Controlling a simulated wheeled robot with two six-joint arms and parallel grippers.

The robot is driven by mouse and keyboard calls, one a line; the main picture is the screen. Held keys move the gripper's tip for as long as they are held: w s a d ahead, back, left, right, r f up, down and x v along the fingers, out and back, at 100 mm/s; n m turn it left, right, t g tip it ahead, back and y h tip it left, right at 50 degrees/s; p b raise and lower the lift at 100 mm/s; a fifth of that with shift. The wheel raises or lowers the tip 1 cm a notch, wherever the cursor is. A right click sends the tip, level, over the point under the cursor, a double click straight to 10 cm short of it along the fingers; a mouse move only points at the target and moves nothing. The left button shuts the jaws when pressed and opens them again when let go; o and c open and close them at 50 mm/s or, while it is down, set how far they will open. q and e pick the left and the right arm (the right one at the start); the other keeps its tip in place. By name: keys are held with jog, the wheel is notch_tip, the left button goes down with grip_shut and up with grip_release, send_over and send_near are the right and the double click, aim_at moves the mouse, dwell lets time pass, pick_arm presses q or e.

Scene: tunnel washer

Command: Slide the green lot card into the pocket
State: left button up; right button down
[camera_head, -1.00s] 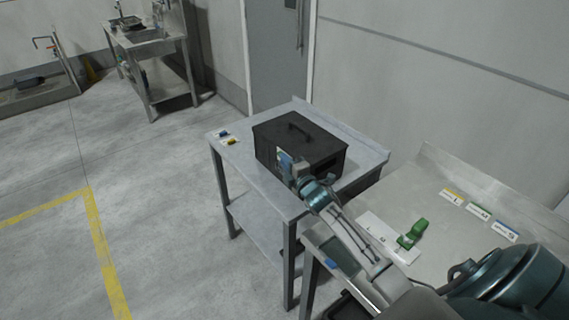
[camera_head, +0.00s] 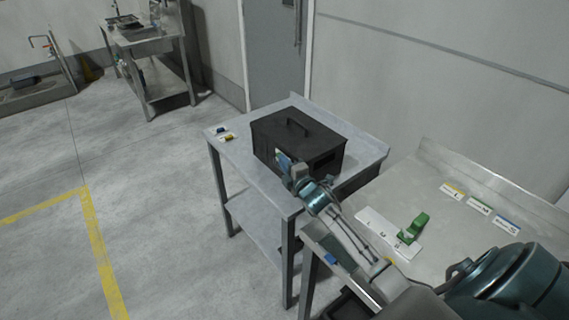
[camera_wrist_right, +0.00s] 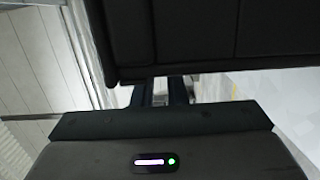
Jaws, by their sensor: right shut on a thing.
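A black lidded box (camera_head: 325,155) with a top handle stands on the left steel table. A small pale-blue and white patch (camera_head: 283,160), perhaps the pocket, shows on its front face, partly behind my right gripper. My right gripper (camera_head: 290,172) is close in front of that face. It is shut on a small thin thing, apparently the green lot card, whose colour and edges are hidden. In the right wrist view the fingers (camera_wrist_right: 161,92) reach under the dark box edge with a pale grey piece between them. I cannot tell whether the card touches the pocket. My left gripper is not in view.
A small blue card (camera_head: 221,129) and a yellow one (camera_head: 228,138) lie at the left table's far-left corner. The right steel table (camera_head: 400,195) holds a white plate (camera_head: 374,227) with a green block (camera_head: 414,228) and several labels. My right arm crosses the gap between the tables.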

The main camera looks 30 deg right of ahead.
jog(key=shift+f, duration=0.4)
jog(key=shift+f+b, duration=0.5)
dwell(0.4)
dwell(0.4)
jog(key=c, duration=1.4)
grip_release()
jog(key=shift+o, duration=0.2)
jog(key=shift+s+f, duration=0.1)
